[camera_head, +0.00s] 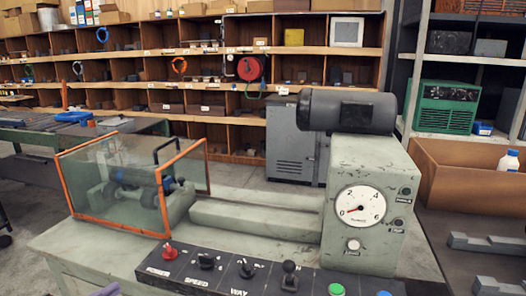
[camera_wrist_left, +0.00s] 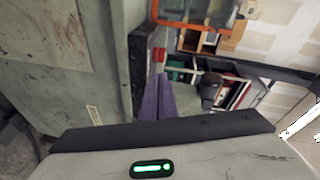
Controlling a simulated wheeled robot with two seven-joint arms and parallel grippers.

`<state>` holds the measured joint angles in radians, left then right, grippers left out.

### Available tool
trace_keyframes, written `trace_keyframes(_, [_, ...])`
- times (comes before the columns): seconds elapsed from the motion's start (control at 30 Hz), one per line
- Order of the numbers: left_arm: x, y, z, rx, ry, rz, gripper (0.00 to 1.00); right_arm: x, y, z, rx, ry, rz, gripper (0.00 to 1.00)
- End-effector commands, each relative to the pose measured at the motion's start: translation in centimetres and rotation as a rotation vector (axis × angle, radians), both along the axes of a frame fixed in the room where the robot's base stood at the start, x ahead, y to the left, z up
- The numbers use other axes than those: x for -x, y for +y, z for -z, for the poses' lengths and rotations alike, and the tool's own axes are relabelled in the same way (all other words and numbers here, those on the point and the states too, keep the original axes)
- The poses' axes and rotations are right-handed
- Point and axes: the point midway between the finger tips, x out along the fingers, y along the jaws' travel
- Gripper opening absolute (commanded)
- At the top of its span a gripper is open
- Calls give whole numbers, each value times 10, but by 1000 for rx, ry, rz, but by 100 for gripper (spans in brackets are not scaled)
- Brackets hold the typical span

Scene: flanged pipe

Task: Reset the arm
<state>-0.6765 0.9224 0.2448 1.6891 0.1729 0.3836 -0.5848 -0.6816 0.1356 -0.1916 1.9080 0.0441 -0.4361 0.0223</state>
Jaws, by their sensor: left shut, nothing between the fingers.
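My left gripper (camera_head: 107,289) shows only as a small purple tip at the bottom edge of the head view, left of the machine's control panel. In the left wrist view its purple fingers (camera_wrist_left: 156,98) are together with nothing between them. A red knob (camera_wrist_left: 158,55) appears just beyond the fingertips; I cannot tell the distance. The grey machine (camera_head: 375,200) stands in front of me with a gauge and a dark motor on top. My right gripper is in neither view.
A black control panel (camera_head: 225,268) with a red knob, levers and a green button runs along the machine's front. An orange-framed clear guard (camera_head: 110,190) stands on its left part. A brown box (camera_head: 455,185) and grey metal parts (camera_head: 485,243) are at the right. Shelves fill the back.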

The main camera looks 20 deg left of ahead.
Motion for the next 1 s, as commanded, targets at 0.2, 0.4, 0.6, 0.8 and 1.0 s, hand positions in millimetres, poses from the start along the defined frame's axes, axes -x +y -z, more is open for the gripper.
trace_keyframes(0.2, [33,-30,74,214,173,-127,0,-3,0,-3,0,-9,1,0])
trace_keyframes(0.4, [83,-108,162,546,422,-307,0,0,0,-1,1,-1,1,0])
trace_keyframes(0.6, [130,-223,216,896,679,-485,0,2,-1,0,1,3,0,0])
trace_keyframes(0.8, [151,-293,226,1077,820,-577,0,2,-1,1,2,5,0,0])
trace_keyframes(1.0, [154,-305,227,1107,847,-595,0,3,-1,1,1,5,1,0])
